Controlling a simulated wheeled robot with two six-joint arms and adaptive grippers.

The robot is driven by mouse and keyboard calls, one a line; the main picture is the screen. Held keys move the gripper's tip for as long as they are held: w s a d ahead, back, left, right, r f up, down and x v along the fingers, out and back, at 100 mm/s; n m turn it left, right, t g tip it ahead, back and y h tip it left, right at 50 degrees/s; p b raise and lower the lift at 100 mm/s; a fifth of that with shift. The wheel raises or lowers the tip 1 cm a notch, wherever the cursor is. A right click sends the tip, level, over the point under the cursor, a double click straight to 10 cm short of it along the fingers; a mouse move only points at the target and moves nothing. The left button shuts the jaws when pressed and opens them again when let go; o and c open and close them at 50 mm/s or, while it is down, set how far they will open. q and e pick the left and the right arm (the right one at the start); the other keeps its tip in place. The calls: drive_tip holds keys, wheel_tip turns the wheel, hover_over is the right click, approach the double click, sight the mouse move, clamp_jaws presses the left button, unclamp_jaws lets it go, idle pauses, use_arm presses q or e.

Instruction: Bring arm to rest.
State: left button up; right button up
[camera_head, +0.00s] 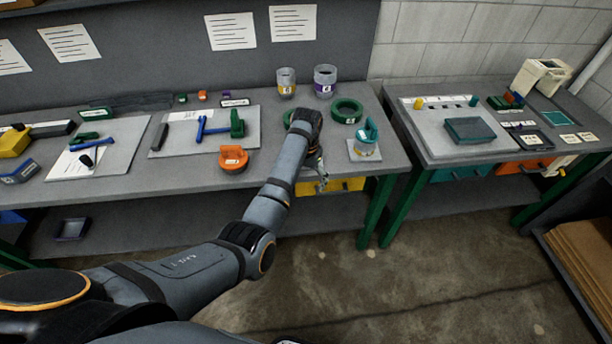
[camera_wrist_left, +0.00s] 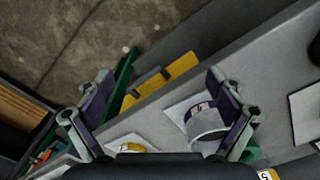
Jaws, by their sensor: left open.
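My left arm reaches from the lower left to the front edge of the long grey workbench (camera_head: 200,178). My left gripper (camera_head: 319,180) points down in front of that edge, near a yellow drawer front (camera_head: 349,185). In the left wrist view the two fingers of the gripper (camera_wrist_left: 165,108) stand wide apart with nothing held between them. In the wrist view the jar (camera_wrist_left: 205,123) shows partly behind one finger. My right gripper is not in view.
A green ring (camera_head: 346,110), two labelled cups (camera_head: 325,80) and an orange block (camera_head: 233,158) are on the bench around the arm. A second bench (camera_head: 490,165) stands to the right. The concrete floor (camera_head: 400,290) in front is clear.

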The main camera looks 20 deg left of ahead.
use_arm(q)
drive_tip(key=shift+s+r, duration=0.1)
drive_tip(key=shift+s, duration=0.05)
drive_tip(key=s+a+f+n, duration=0.1)
drive_tip(key=s+a+f, duration=0.1)
drive_tip(key=s+f, duration=0.7)
drive_tip(key=s+a+f, duration=0.2)
drive_tip(key=s+f, duration=0.2)
drive_tip(key=f, duration=0.8)
drive_tip(key=s+a+f+n, duration=0.1)
drive_tip(key=s+a+f, duration=0.1)
drive_tip(key=s+f, duration=0.7)
drive_tip(key=s+a+f, duration=0.2)
drive_tip(key=s+f, duration=0.2)
drive_tip(key=s, duration=0.4)
drive_tip(key=s+a+f, duration=0.2)
drive_tip(key=s+f, duration=0.2)
drive_tip(key=s, duration=0.5)
drive_tip(key=s+a+f+t, duration=0.1)
drive_tip(key=s+a+f, duration=0.2)
drive_tip(key=s, duration=0.6)
drive_tip(key=shift+f+n+y, duration=0.3)
drive_tip(key=shift+f+y, duration=0.1)
drive_tip(key=shift+f, duration=0.4)
